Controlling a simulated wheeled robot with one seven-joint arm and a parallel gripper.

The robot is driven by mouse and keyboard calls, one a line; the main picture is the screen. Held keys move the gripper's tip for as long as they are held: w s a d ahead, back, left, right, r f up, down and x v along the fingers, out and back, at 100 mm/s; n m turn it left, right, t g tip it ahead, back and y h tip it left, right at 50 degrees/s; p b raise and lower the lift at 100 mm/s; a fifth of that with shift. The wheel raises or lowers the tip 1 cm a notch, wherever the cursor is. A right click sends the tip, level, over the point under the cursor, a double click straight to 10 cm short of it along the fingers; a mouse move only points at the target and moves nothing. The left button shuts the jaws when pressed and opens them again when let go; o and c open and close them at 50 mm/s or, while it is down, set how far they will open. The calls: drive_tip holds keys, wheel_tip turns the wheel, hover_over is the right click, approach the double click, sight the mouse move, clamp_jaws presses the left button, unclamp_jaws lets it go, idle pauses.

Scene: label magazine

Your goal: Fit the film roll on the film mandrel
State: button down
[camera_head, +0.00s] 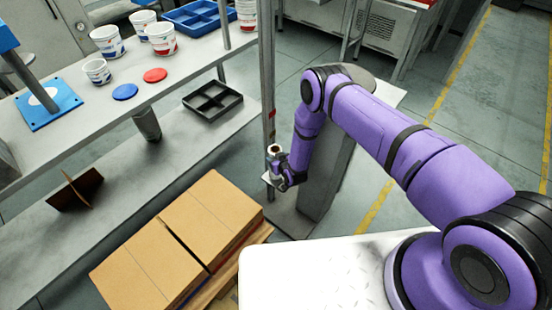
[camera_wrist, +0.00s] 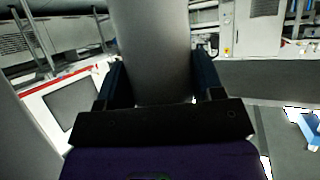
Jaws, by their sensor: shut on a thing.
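My gripper (camera_head: 279,168) is at the end of my purple arm, near a grey upright post in the head view. It is shut on the film roll (camera_head: 273,149), a small pale cylinder with a brown core showing at its top end. In the wrist view the roll (camera_wrist: 150,45) is a large grey cylinder between the two dark fingers of my gripper (camera_wrist: 158,78). The roll looks roughly upright in the head view. I cannot make out the film mandrel for certain in either view; the roll and gripper may hide it.
The grey post (camera_head: 267,75) stands right behind the roll. A shelf on the left holds white tubs (camera_head: 161,38), a red lid (camera_head: 155,75), a blue lid (camera_head: 125,92) and a blue tray (camera_head: 195,17). A black tray (camera_head: 212,101) lies lower. Cardboard boxes (camera_head: 210,215) stand in front.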

drive_tip(key=shift+f, duration=0.95)
drive_tip(key=shift+c, duration=0.8)
unclamp_jaws()
drive_tip(key=v, duration=1)
drive_tip(key=shift+s+r, duration=0.2)
drive_tip(key=shift+s, duration=0.1)
